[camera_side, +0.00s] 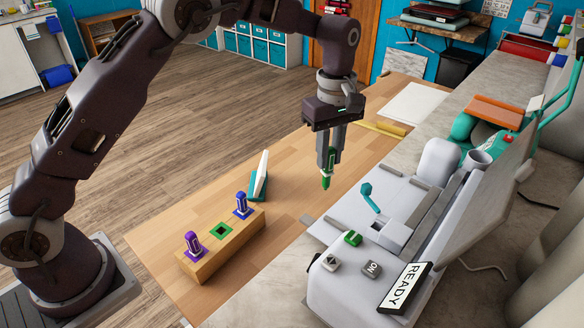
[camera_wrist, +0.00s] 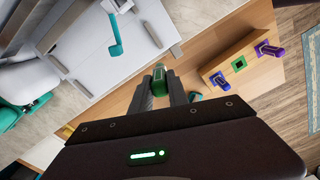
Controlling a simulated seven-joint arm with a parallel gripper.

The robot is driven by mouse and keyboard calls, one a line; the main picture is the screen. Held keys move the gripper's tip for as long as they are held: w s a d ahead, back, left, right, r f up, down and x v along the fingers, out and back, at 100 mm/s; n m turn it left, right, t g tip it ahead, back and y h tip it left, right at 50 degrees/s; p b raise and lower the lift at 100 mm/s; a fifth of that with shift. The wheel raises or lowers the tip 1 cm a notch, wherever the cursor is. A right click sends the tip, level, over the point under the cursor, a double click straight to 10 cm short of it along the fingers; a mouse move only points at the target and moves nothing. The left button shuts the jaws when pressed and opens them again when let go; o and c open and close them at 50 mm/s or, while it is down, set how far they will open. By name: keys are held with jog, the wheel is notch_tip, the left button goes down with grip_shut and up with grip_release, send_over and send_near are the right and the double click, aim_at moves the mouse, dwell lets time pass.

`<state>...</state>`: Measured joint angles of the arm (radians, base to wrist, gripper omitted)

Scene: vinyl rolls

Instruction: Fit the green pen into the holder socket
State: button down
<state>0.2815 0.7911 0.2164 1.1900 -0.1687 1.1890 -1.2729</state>
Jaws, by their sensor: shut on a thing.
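My gripper (camera_side: 328,160) is shut on the green pen (camera_side: 326,182), which hangs tip down over the wooden table, beside the grey machine. In the wrist view the green pen (camera_wrist: 159,84) shows between the fingers of my gripper (camera_wrist: 164,92). The wooden holder block (camera_side: 190,265) stands on the table to the lower left, well apart from the pen. Its middle socket (camera_side: 221,231) has a green rim and is empty; it also shows in the wrist view (camera_wrist: 239,64). A purple pen (camera_side: 193,243) and a blue pen (camera_side: 241,204) stand in the outer sockets.
A teal and white object (camera_side: 260,178) stands on the table behind the holder. The grey machine (camera_side: 345,232) with a teal lever (camera_side: 370,196) and a READY sign (camera_side: 405,287) fills the right side. The wooden table (camera_side: 285,205) is clear between holder and machine.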

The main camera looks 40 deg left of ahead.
jog(key=d+r+n, duration=0.2)
jog(key=d, duration=0.5)
jog(key=d+r+n, duration=0.2)
jog(key=d+r, duration=0.1)
jog(key=d, duration=0.4)
jog(key=shift+s+r, duration=0.35)
notch_tip(320, 180, down, 6)
jog(key=shift+f, duration=0.25)
dwell(0.9)
jog(key=shift+f, duration=0.45)
jog(key=shift+f, duration=0.15)
jog(key=shift+f, duration=0.55)
jog(key=shift+f, duration=0.15)
dwell(0.4)
